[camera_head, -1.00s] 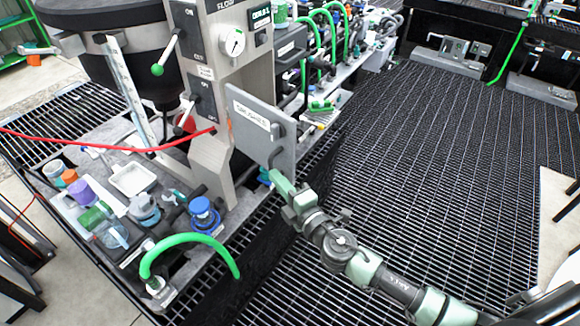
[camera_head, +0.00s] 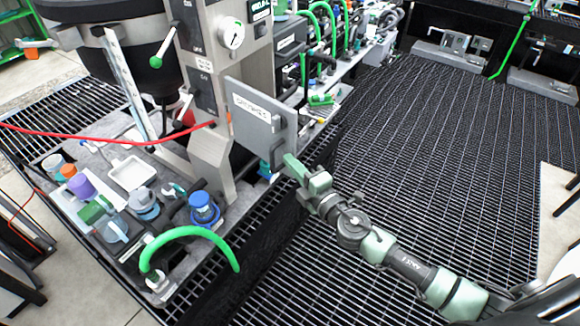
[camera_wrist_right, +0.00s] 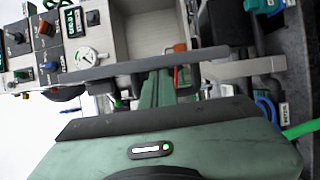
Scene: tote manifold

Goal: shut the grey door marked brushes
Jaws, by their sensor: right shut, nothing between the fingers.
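The grey door (camera_head: 283,133) with a white label stands open, sticking out from the grey column of the machine. My left gripper is in neither view.
The machine column carries a gauge (camera_head: 231,34) and a green-tipped lever (camera_head: 157,61). A red hose (camera_head: 60,136) crosses in front of it. Below are a blue-capped jar (camera_head: 204,208), a white tray (camera_head: 131,173) and a green hose (camera_head: 196,232).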

